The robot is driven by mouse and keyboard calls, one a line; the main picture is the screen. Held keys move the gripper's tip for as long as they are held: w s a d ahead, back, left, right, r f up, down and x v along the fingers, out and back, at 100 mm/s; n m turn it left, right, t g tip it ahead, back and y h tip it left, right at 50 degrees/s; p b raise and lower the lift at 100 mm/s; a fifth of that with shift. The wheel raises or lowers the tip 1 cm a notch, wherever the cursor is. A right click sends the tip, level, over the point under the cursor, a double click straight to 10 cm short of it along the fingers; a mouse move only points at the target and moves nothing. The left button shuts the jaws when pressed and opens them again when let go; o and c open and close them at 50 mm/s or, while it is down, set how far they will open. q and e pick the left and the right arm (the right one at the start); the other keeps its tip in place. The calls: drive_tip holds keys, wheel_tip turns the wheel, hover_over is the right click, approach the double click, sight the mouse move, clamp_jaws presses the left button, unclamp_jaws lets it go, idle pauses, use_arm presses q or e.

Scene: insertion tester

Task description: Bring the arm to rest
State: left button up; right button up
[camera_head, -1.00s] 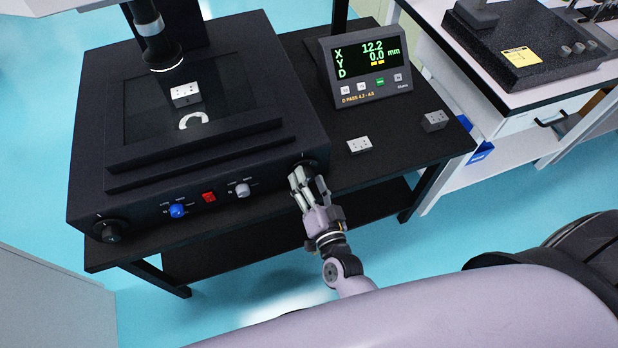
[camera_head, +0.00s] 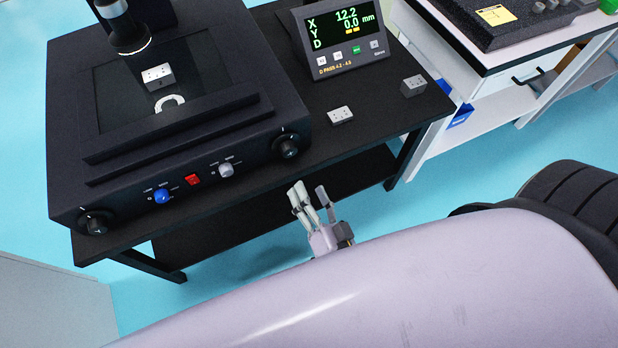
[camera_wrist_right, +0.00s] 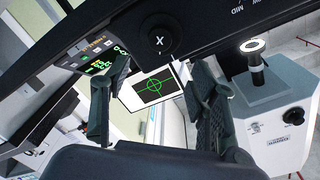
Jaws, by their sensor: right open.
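My right gripper (camera_head: 311,200) is open and empty in the head view. It hangs in front of the black table, below and apart from the right knob (camera_head: 289,147) of the black measuring machine (camera_head: 140,170). In the right wrist view its two fingers (camera_wrist_right: 160,105) stand apart with nothing between them. The knob marked X (camera_wrist_right: 159,41) shows beyond them, near the top. My left gripper is in neither view.
A black table (camera_head: 300,115) carries the machine, a display (camera_head: 340,40) reading X 12.2, and small grey blocks (camera_head: 340,115) (camera_head: 413,85). A white bench (camera_head: 480,105) stands at right. Blue floor (camera_head: 420,190) is free in front.

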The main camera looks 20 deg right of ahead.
drive_tip(key=s+f+n+g+y+p, duration=0.1)
drive_tip(key=s+f+n+g, duration=0.25)
drive_tip(key=f, duration=0.85)
drive_tip(key=s+f+n+g+y, duration=0.1)
drive_tip(key=s+f+n+g, duration=0.3)
drive_tip(key=f, duration=0.9)
drive_tip(key=s+d+f+n+g+h, duration=0.1)
drive_tip(key=s+d+f+g, duration=0.3)
drive_tip(key=s+f, duration=0.3)
drive_tip(key=s+d+f+n+g+h, duration=0.1)
drive_tip(key=s+d+f+g, duration=0.4)
drive_tip(key=s, duration=0.6)
wheel_tip(320, 180, down, 2)
drive_tip(key=shift+s+d+f+n+p, duration=0.25)
drive_tip(key=shift+s+d+n+p, duration=0.1)
drive_tip(key=shift+d+n, duration=0.3)
